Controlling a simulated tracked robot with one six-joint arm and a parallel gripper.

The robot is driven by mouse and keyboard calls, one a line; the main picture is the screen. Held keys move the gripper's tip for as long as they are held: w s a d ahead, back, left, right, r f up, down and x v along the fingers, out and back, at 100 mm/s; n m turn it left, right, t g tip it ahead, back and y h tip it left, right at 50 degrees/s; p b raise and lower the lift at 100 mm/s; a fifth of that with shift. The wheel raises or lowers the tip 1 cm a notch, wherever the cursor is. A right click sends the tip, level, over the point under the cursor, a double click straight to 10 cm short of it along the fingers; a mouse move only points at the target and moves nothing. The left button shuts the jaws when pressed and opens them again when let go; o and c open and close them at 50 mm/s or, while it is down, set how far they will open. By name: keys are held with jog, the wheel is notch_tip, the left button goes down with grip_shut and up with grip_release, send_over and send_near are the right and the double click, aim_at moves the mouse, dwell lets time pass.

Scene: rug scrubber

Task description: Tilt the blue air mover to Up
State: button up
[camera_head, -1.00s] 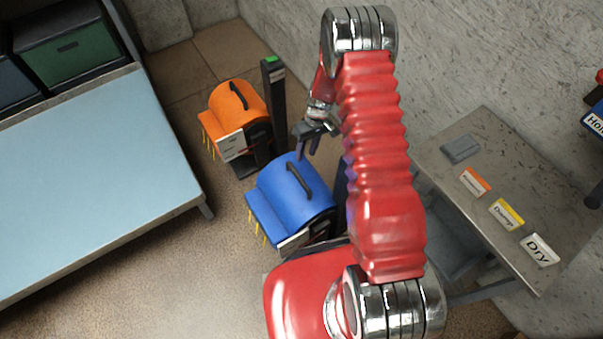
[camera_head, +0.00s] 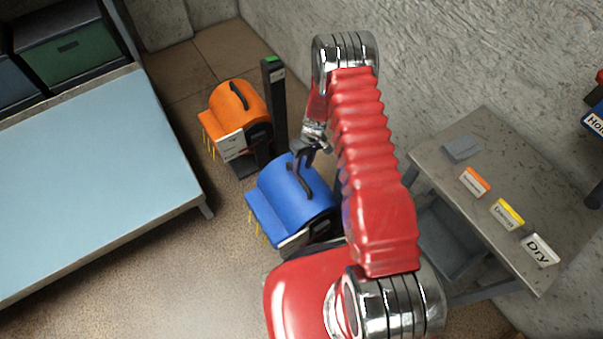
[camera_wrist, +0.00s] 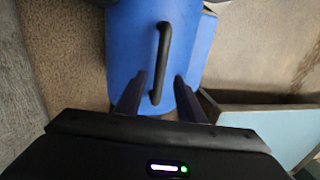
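The blue air mover (camera_head: 278,207) stands on the floor near the middle of the head view, with a black handle on its top. It also shows in the wrist view (camera_wrist: 188,45), where its black handle (camera_wrist: 161,58) runs between my two fingers. My gripper (camera_head: 301,168) is at the handle's back end, and the wrist view shows the fingers (camera_wrist: 153,98) apart, one on each side of the handle. A gap shows between each finger and the handle. The far side of the air mover is hidden by my arm.
An orange air mover (camera_head: 238,112) stands just behind the blue one, beside a dark post (camera_head: 273,95) with a green top. A light blue table (camera_head: 90,180) is at left. A grey table (camera_head: 490,200) with labelled cards is at right. Concrete walls stand behind.

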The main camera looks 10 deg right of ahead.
aim_at(300, 176)
jog(key=shift+s+a+f, duration=0.1)
jog(key=shift+a+f, duration=0.1)
jog(key=shift+f, duration=0.7)
jog(key=shift+a+f, duration=0.15)
jog(key=shift+f, duration=0.75)
jog(key=shift+s+a+f, duration=0.1)
jog(key=shift+a+f, duration=0.1)
jog(key=shift+f, duration=0.7)
grip_shut()
